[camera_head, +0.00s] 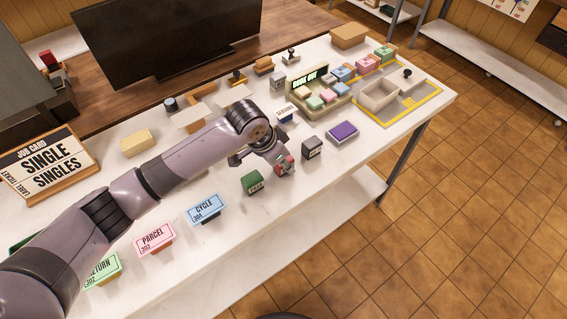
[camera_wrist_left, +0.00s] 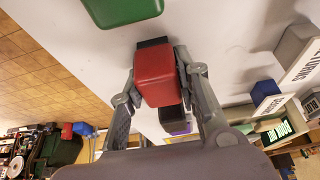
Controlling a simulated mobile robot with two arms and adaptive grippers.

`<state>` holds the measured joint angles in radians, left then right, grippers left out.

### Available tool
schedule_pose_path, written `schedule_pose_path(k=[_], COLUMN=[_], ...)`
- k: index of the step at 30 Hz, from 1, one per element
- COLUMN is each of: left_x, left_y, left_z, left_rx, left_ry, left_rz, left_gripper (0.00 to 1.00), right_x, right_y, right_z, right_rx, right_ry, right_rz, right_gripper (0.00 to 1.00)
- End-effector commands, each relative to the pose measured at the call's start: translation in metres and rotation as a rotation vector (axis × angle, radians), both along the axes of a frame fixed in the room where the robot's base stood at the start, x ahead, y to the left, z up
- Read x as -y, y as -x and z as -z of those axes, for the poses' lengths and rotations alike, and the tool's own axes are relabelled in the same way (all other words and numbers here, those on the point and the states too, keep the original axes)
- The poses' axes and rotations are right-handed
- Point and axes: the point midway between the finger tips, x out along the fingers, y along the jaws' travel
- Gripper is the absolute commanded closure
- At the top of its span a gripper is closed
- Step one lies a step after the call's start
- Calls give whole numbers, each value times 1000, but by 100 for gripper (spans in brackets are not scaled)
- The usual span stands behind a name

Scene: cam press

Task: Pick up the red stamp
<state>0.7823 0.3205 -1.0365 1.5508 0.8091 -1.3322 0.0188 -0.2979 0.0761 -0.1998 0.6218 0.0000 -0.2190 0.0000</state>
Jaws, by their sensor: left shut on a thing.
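The red stamp (camera_wrist_left: 155,78) is a small red block with a dark base, between the two fingers of my left gripper (camera_wrist_left: 158,85) in the left wrist view. In the head view the stamp (camera_head: 285,165) shows partly behind the fingers of my left gripper (camera_head: 278,160), near the front of the white table. The gripper is shut on it. I cannot tell whether the stamp touches the table. My right gripper is in neither view.
A green stamp (camera_head: 253,182) stands to the left, and a dark grey stamp (camera_head: 312,148) to the right, both close. A purple pad (camera_head: 343,133) lies further right. Label stands, such as the blue CYCLE sign (camera_head: 206,209), line the front edge.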

Motion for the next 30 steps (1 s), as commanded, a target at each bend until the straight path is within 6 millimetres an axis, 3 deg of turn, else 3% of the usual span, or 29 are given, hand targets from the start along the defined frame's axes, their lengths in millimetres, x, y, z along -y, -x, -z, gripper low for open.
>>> schedule_pose_path(k=[5,14,19,23,30], left_x=[0,0,1,1,1], left_y=[0,-1,-1,-2,-2], left_z=[0,-3,-17,-40,-109], left_rx=[1,2,4,6,9], left_ry=[1,1,2,3,4], left_rz=[0,1,0,1,1], left_gripper=[100,100,100,100,100], right_x=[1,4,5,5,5], right_y=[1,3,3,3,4], right_z=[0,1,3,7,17], right_rx=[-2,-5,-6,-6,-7], right_ry=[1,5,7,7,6], right_rz=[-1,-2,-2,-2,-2], right_gripper=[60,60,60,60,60])
